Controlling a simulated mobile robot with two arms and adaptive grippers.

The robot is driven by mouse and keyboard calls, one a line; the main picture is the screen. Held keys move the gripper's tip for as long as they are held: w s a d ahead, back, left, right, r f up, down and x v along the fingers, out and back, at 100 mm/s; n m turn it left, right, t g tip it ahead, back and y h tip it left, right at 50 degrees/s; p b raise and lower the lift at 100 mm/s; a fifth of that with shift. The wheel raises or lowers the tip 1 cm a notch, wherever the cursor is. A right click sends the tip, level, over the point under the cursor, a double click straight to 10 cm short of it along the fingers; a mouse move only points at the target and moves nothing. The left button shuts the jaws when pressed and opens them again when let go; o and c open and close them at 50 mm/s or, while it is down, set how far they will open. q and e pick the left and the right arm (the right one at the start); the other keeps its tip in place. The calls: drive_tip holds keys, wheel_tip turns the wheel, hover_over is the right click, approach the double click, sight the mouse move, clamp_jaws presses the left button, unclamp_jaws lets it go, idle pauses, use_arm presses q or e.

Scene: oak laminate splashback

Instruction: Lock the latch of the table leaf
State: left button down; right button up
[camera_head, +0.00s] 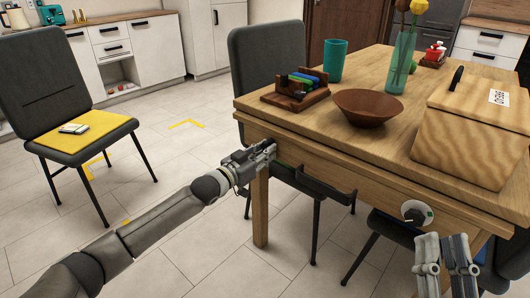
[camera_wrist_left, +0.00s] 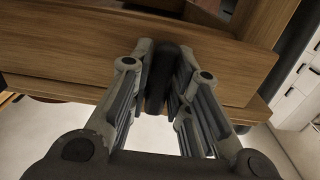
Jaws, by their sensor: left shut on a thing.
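A round dial (camera_head: 416,213) with a black knob and a green mark sits on the table front further right. My right gripper (camera_head: 444,238) is below the dial, its fingers apart and empty.
On the table stand a brown bowl (camera_head: 367,107), a wooden rack (camera_head: 295,94), a teal cup (camera_head: 336,61), a glass vase (camera_head: 400,65) and a wooden box (camera_head: 465,140). A chair (camera_head: 60,95) with a yellow cushion stands left.

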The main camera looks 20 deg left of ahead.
use_arm(q)
drive_tip(key=c, duration=1.4)
unclamp_jaws()
drive_tip(key=v, duration=1.2)
